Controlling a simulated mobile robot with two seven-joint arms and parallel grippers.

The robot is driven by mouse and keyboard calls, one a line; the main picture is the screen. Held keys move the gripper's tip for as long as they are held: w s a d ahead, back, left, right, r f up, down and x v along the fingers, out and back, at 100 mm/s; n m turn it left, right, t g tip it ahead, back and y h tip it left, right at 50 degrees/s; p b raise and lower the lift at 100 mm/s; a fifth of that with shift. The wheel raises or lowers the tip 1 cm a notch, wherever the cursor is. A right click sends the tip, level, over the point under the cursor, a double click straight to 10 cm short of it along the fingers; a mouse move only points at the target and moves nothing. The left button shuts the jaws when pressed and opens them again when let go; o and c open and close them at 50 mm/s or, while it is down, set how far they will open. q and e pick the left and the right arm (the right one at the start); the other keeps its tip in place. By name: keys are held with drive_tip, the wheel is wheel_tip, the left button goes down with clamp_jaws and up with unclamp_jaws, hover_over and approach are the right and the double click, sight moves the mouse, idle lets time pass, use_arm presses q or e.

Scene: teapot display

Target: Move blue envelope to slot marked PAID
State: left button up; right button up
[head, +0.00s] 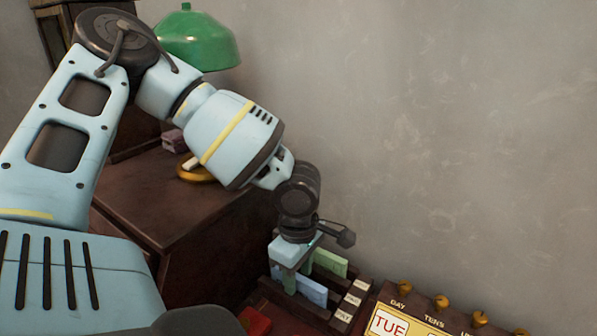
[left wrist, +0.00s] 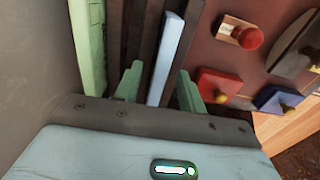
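The blue envelope (head: 313,292) stands upright in a dark wooden letter rack (head: 318,314) at the bottom of the head view. In the left wrist view the blue envelope (left wrist: 167,58) shows edge-on between dark dividers. My left gripper (head: 298,280) points down into the rack, its green fingers on either side of the envelope. In the left wrist view the left gripper (left wrist: 158,90) is open, with gaps between the fingers and the envelope. Small pale labels (head: 350,300) sit on the rack's right end; their words are too small to read surely. My right gripper is not in view.
A green envelope (head: 330,262) stands in the rack nearer the wall. A calendar board (head: 388,322) with yellow knobs is close at right. A dark cabinet (head: 165,205) and a green lamp (head: 198,38) stand behind my left arm. Small knobbed blocks (left wrist: 220,86) lie beside the rack.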

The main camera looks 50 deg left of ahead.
sight(298, 276)
use_arm(q)
clamp_jaws()
wheel_tip(298, 276, up, 10)
drive_tip(key=p, duration=0.1)
idle(0.6)
